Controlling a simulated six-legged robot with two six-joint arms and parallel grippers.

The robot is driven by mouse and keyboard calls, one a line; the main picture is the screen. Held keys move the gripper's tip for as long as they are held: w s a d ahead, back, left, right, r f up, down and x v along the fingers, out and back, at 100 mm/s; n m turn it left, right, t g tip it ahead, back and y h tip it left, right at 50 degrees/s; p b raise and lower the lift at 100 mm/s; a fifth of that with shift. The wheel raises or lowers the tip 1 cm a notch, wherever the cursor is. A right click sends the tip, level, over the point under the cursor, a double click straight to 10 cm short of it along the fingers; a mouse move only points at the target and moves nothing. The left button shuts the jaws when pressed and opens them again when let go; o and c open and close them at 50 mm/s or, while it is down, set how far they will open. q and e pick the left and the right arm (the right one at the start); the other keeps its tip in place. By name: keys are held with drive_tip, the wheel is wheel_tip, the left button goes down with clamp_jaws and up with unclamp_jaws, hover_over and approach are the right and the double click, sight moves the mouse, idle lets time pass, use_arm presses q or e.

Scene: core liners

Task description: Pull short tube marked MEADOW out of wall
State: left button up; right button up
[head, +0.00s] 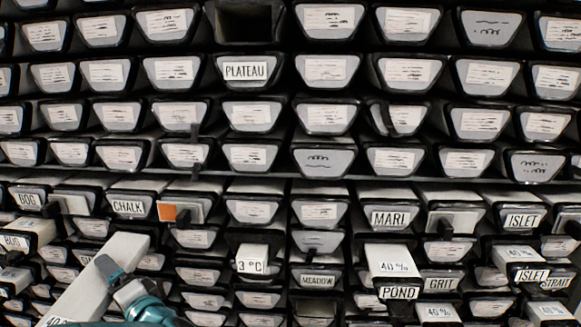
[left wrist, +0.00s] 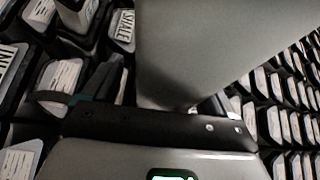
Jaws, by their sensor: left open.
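The tube end marked MEADOW (head: 317,281) sits in the lower middle of the wall in the head view, set in its dark slot among other ends. My left gripper (head: 117,275) is at the lower left of the head view, well left of MEADOW. It is open, beside a long pale box-like piece (head: 120,252) that sticks out of the wall; I cannot tell whether they touch. In the left wrist view a dark finger (left wrist: 100,82) shows, and a large plain grey surface (left wrist: 215,45) hides much. MEADOW is not readable there. My right gripper is not in view.
Rows of labelled ends fill the wall. Pieces marked 3 °C (head: 251,265) and POND (head: 398,293) flank MEADOW, with pale tops jutting out. An empty slot (head: 250,22) is at the top. SHALE (left wrist: 123,28) shows in the left wrist view.

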sight(92, 320)
use_arm(q)
drive_tip(key=shift+s+r, duration=0.1)
clamp_jaws()
drive_tip(key=shift+r, duration=0.15)
drive_tip(key=shift+r+p, duration=0.1)
drive_tip(key=shift+p, duration=0.25)
drive_tip(key=shift+s+f, duration=0.2)
drive_tip(key=shift+s, duration=0.15)
drive_tip(key=s, duration=0.2)
drive_tip(key=shift+s+r, duration=0.2)
drive_tip(key=shift+s, duration=0.2)
drive_tip(key=shift+s+a+f, duration=0.15)
drive_tip(key=shift+s, duration=0.15)
drive_tip(key=shift+s+a, duration=0.15)
drive_tip(key=shift+s, duration=2.05)
